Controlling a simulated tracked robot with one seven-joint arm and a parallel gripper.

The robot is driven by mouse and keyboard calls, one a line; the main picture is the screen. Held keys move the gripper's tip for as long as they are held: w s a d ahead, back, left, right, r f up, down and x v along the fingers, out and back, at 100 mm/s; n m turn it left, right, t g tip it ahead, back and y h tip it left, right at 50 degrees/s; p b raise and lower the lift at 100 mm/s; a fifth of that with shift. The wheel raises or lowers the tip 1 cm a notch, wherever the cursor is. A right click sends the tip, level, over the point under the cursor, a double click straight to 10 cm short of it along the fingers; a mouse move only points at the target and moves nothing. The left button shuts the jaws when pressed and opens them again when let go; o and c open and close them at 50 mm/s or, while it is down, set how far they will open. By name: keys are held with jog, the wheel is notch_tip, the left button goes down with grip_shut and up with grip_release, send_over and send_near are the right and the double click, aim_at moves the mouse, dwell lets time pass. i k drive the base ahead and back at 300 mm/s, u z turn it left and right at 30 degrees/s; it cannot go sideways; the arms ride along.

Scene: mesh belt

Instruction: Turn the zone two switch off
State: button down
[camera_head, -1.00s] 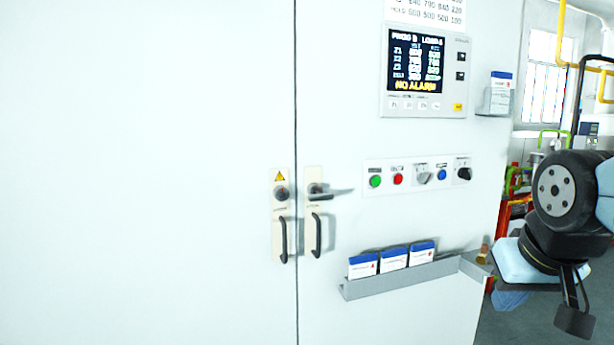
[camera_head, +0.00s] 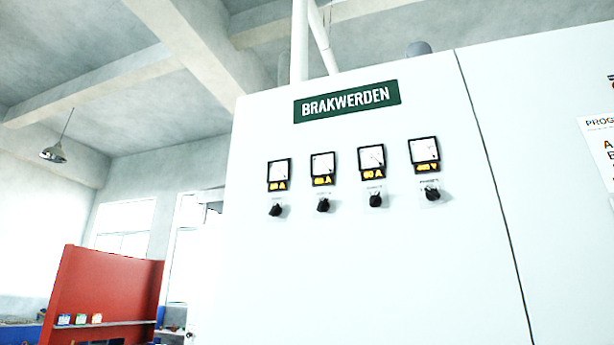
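A row of black rotary switches is on the white cabinet front, each under a square meter. From the left I see the first switch (camera_head: 276,210), the second switch (camera_head: 323,205), the third switch (camera_head: 376,200) and the last switch (camera_head: 431,194). Their small labels are too blurred to read, so I cannot tell for certain which is zone two. The exact setting of each switch is also too small to tell. The second meter (camera_head: 322,165) sits above the second switch. My gripper is not in view.
The tall white cabinet (camera_head: 370,275) carries a green BRAKWERDEN sign (camera_head: 347,102). A dark seam (camera_head: 497,200) runs down its front at the right. A red panel (camera_head: 105,290) with a shelf of small boxes stands at the lower left. The cabinet front below the switches is bare.

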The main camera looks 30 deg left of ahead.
aim_at(324, 206)
jog(key=u, duration=1.55)
jog(key=k, duration=0.9)
jog(key=i, duration=0.9)
jog(key=z, duration=0.1)
